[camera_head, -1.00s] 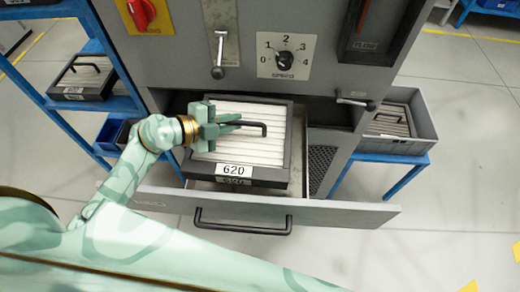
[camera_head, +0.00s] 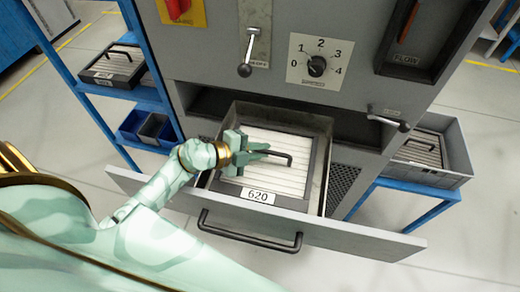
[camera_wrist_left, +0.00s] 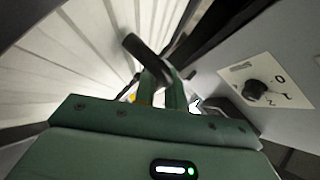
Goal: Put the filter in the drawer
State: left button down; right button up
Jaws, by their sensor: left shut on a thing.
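The filter (camera_head: 267,172), a dark-framed block with white pleats and a "620" label, sits inside the open drawer (camera_head: 342,236) of the grey machine. Its pleats also show in the left wrist view (camera_wrist_left: 62,68). My left gripper (camera_head: 262,153) is shut on the filter's black handle (camera_wrist_left: 146,55) at its top. The filter looks roughly level within the drawer walls; whether it touches the drawer floor is hidden. My right gripper is not in view.
The machine's front has a lever (camera_head: 246,62), a speed dial (camera_head: 316,66) and a side handle (camera_head: 389,122) above the drawer. A grey bin (camera_head: 455,160) with another filter stands on the right. A blue shelf (camera_head: 103,88) stands on the left.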

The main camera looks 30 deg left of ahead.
pick_arm(q)
jog(key=shift+f, duration=0.5)
jog(key=c, duration=1.5)
grip_release()
jog(key=shift+o, duration=0.2)
